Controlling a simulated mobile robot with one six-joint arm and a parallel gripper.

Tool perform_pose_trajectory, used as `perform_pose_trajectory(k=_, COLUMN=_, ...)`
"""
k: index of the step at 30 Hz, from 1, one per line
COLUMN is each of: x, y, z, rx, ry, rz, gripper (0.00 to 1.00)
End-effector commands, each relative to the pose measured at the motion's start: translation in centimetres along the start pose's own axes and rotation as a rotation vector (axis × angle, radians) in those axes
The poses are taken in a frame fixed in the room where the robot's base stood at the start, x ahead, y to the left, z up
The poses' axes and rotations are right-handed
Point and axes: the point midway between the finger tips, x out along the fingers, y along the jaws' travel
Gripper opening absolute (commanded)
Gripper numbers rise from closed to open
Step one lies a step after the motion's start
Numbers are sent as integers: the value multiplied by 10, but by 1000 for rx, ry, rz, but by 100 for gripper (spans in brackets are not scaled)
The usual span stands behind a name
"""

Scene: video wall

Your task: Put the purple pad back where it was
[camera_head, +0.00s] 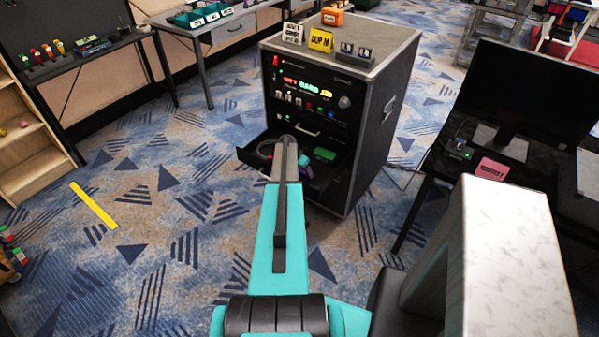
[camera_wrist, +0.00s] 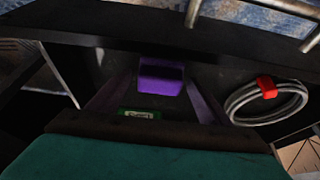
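The purple pad (camera_wrist: 160,77) shows at the middle of the wrist view, over the dark drawer. Whether the pad also touches the drawer floor, I cannot tell. In the head view, my arm reaches into the open drawer (camera_head: 245,156) of the black rack cabinet and hides much of it. A small purple patch (camera_head: 303,160) shows beside the arm's end there.
The drawer also holds a green box (camera_head: 324,154) and a coiled grey cable with a red clip (camera_wrist: 267,88). Signs and small devices stand on the cabinet top (camera_head: 365,35). A black desk with a monitor (camera_head: 527,95) is at the right. Carpet at the left is mostly clear.

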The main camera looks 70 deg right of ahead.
Motion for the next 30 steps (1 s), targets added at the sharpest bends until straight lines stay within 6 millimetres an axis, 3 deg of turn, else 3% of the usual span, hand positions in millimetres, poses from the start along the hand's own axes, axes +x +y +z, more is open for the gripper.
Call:
perform_pose_trajectory(k=16, x=-7, y=0, z=0, rx=0, ry=1, rz=-1, gripper=73)
perform_pose_trajectory(k=30, x=-60, y=1, z=0, rx=0, ry=2, rz=-1, gripper=73)
